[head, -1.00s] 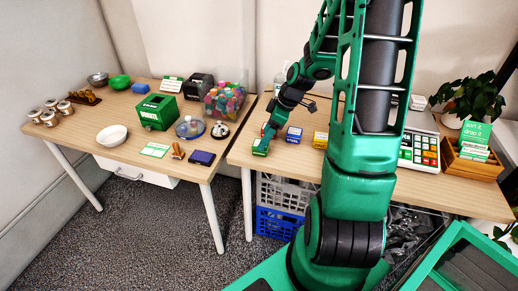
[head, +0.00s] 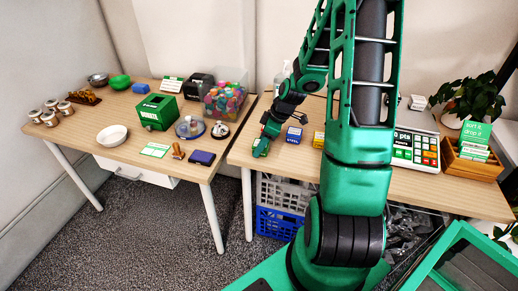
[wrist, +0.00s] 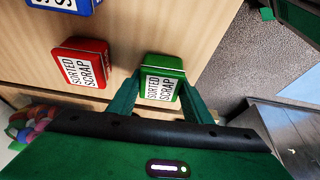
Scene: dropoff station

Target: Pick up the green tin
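The green tin (wrist: 164,68), with a white "SORTED SCRAP" label, stands on the right table near its front left corner. In the head view the green tin (head: 261,148) is partly covered by my gripper (head: 265,138). In the wrist view the two fingers of my gripper (wrist: 161,92) are spread, one on each side of the tin. The tin lies between them, close to both; firm contact is not clear. A red tin (wrist: 85,66) with a like label stands just left of the fingers, and a blue tin (wrist: 66,5) farther off.
In the head view the blue tin (head: 293,135) and a yellow tin (head: 318,140) stand to the right. A register (head: 416,150) and a wooden box (head: 473,165) are farther right. The left table (head: 110,115) holds a donation box and bowls. A gap separates the tables.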

